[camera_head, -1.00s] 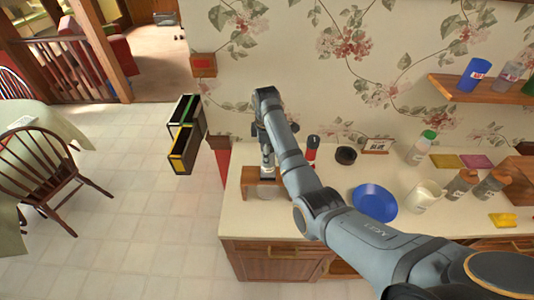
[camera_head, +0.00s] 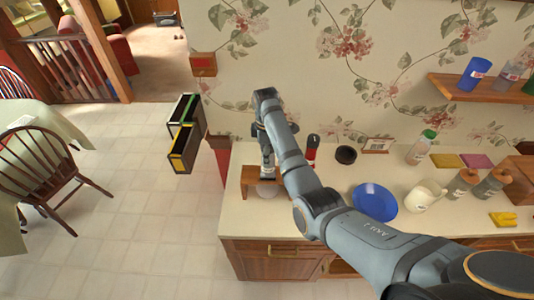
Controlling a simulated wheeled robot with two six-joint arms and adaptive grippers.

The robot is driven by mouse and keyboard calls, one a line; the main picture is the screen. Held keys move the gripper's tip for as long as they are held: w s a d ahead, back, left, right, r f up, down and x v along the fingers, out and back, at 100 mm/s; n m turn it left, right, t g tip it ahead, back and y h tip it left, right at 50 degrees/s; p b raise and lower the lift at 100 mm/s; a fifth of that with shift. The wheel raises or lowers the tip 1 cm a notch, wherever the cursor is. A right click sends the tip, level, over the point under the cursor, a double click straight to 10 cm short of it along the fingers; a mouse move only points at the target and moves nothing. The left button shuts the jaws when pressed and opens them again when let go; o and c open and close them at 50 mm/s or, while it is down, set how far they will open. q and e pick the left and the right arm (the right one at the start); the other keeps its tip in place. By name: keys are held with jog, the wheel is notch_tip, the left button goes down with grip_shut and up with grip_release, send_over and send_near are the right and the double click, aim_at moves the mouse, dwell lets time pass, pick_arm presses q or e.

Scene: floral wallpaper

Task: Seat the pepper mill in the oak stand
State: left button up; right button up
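The oak stand (camera_head: 250,181) is a small wooden frame near the left end of the counter, partly covered by my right arm and gripper. My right gripper (camera_head: 266,150) points down just above and behind the stand's middle. A small pale and dark piece, possibly the pepper mill, shows below the gripper at the stand. I cannot tell whether it is gripped, seated or only touching. The fingers are too small and hidden to read. A pale round patch lies at the front of the stand. My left gripper is not in view.
A blue plate (camera_head: 374,202), white jug (camera_head: 426,195) and two brown-topped jars (camera_head: 463,184) fill the right. The wall shelf (camera_head: 450,89) overhangs the counter.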

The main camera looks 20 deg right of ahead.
jog(key=shift+f, duration=0.85)
jog(key=o, duration=1.4)
notch_tip(320, 180, up, 8)
jog(key=shift+f, duration=0.25)
